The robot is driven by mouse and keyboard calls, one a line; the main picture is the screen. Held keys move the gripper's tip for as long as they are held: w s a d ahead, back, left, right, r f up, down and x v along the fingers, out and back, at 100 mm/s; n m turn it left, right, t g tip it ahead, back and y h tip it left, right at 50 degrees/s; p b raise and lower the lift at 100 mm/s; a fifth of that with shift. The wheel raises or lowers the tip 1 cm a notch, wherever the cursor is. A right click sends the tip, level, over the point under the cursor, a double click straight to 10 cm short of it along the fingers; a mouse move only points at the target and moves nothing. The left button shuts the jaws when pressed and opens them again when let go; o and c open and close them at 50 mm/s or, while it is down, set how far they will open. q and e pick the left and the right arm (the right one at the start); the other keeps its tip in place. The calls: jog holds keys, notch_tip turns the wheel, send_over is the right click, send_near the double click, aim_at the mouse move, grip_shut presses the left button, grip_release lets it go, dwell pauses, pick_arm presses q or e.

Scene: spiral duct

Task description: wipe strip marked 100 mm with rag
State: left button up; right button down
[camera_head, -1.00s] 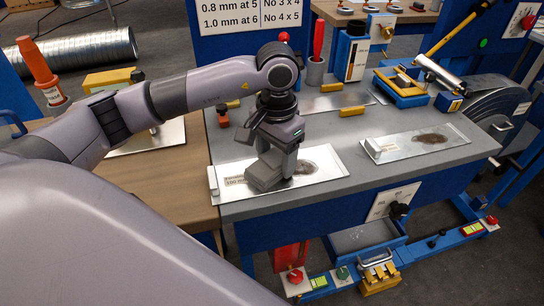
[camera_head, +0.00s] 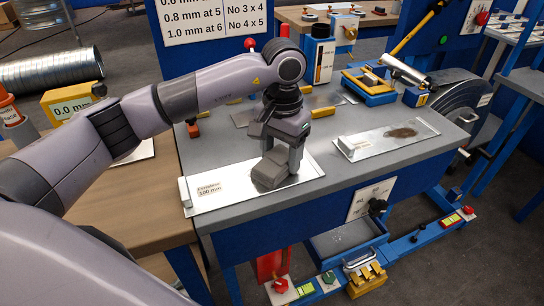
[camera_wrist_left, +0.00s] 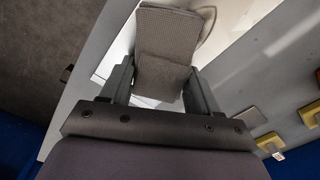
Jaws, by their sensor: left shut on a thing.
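The strip marked 100 mm (camera_head: 222,193) is a shiny metal plate lying on the grey bench top, with its printed label near its left end. My left gripper (camera_head: 279,160) is over the right part of the strip, shut on a grey rag (camera_head: 270,172) that rests on the metal. In the left wrist view the rag (camera_wrist_left: 165,45) sits between the two fingers, folded, over the bright strip. A faint smear outline (camera_wrist_left: 208,22) shows beside the rag there. The gripper and rag hide much of the strip's right part. My right gripper is not in view.
A second metal strip (camera_head: 362,147) with a dark smear (camera_head: 402,133) lies to the right on the grey bench (camera_head: 340,180). Blue and yellow fixtures (camera_head: 369,85) stand behind. A wooden table (camera_head: 130,205) adjoins at left. The bench's front edge is close to the strip.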

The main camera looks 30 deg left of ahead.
aim_at(263, 160)
pick_arm(q)
jog(key=shift+w+d+b, duration=0.45)
jog(key=shift+w+d, duration=0.85)
jog(key=shift+w, duration=0.2)
jog(key=shift+s+a+f, duration=0.15)
jog(key=shift+s+a, duration=1.2)
jog(key=shift+s, duration=0.25)
jog(key=shift+s+a+b, duration=0.5)
jog(key=shift+s+a, duration=0.7)
jog(key=shift+s, duration=0.15)
jog(key=shift+s+a+b, duration=0.6)
jog(key=shift+s+a, duration=0.65)
jog(key=shift+s, duration=0.25)
jog(key=shift+r+p, duration=1.7)
jog(key=shift+r, duration=1.45)
